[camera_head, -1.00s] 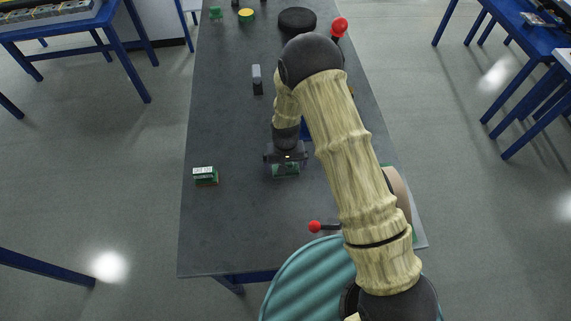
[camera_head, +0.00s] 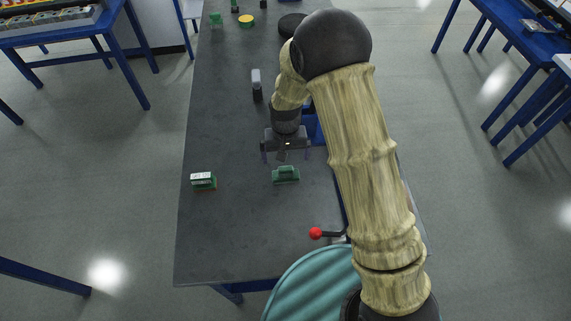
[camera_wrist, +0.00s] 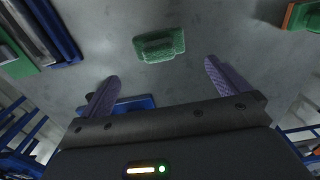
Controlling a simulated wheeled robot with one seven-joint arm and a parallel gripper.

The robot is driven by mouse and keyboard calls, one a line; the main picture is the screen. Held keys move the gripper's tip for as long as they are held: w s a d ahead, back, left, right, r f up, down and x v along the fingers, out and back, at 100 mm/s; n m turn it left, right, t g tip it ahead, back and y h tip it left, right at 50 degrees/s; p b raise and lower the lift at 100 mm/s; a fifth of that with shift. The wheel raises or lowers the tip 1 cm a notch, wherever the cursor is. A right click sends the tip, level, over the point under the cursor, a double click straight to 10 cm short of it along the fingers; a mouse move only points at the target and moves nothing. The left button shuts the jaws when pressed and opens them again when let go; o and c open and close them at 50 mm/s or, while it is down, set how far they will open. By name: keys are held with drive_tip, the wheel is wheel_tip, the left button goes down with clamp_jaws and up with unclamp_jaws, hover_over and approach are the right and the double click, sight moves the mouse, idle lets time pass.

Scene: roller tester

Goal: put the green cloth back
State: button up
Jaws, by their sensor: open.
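The green cloth (camera_head: 286,175) lies on the dark table top, near the table's middle. It also shows in the wrist view (camera_wrist: 159,45), top centre, as a fuzzy green block with a raised ridge. My gripper (camera_head: 285,155) is above and just beyond the cloth, apart from it. In the wrist view my gripper's two purple fingers (camera_wrist: 160,82) are spread wide with nothing between them, and the cloth lies beyond their tips.
A green, white and orange block (camera_head: 203,181) sits left of the cloth. A grey and black upright item (camera_head: 256,84) stands farther back. A red-knobbed lever (camera_head: 316,233) is near the front right. Blue parts (camera_head: 313,127) are right of my gripper. The table's left side is largely clear.

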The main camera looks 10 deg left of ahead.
sight(287, 167)
drive_tip(key=shift+r+b, duration=0.3)
drive_tip(key=shift+r, duration=1.5)
drive_tip(key=s+d+r+m+t, duration=0.1)
drive_tip(key=s+d+r, duration=0.3)
drive_tip(key=d, duration=0.3)
drive_tip(key=s+d+r+m, duration=0.1)
drive_tip(key=s+d+r, duration=0.3)
drive_tip(key=d, duration=0.4)
drive_tip(key=s+d+r+m+t, duration=0.1)
drive_tip(key=s+d+r, duration=0.3)
drive_tip(key=d, duration=0.3)
drive_tip(key=shift+s+d+r+t, duration=0.3)
drive_tip(key=shift+s+d, duration=0.1)
drive_tip(key=shift+s, duration=0.1)
